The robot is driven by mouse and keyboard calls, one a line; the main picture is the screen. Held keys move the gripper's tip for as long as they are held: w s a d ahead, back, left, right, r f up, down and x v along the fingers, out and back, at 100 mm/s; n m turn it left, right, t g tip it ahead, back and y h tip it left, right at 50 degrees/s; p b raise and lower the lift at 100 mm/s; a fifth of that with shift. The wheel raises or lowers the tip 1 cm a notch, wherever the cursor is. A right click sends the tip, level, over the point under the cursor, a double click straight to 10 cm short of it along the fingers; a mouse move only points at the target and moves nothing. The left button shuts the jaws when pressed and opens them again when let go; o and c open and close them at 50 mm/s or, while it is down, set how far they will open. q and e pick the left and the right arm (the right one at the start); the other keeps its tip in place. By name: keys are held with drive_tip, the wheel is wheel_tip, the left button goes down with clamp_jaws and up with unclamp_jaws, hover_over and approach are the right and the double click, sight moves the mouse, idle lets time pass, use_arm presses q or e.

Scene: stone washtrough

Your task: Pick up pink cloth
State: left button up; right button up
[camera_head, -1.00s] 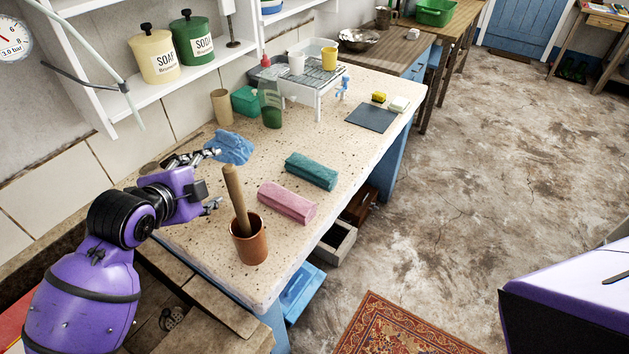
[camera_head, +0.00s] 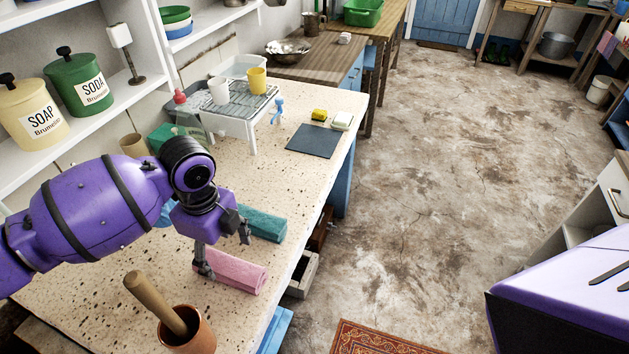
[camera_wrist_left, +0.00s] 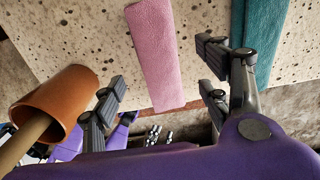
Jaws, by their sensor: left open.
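The pink cloth (camera_head: 238,270), a folded or rolled bar, lies on the speckled stone counter near its front edge. It also shows in the left wrist view (camera_wrist_left: 157,50), running between the two fingers. My left gripper (camera_head: 224,250) is open and points down over the cloth. One finger is on the near-left side of the cloth and partly hides its left end. The other is towards the teal cloth. In the left wrist view my left gripper (camera_wrist_left: 160,78) has nothing clasped. I cannot tell whether a finger touches the cloth. My right gripper is not in view.
A teal cloth (camera_head: 262,225) lies just beyond the pink one. A terracotta pot (camera_head: 190,335) with a wooden pestle (camera_head: 155,301) stands nearer me, left of the pink cloth. A dark slate mat (camera_head: 314,141) and a dish rack (camera_head: 232,107) are farther back. The counter's front edge is close.

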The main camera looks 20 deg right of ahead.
sight(227, 265)
use_arm(q)
drive_tip(key=shift+s+a+f, duration=0.15)
drive_tip(key=shift+s+f, duration=0.1)
drive_tip(key=shift+f, duration=0.5)
wheel_tip(227, 265, down, 5)
drive_tip(key=shift+r, duration=0.2)
drive_tip(key=shift+w+f, duration=0.1)
drive_tip(key=shift+c, duration=3)
drive_tip(key=c, duration=0.8)
drive_tip(key=shift+o, duration=0.2)
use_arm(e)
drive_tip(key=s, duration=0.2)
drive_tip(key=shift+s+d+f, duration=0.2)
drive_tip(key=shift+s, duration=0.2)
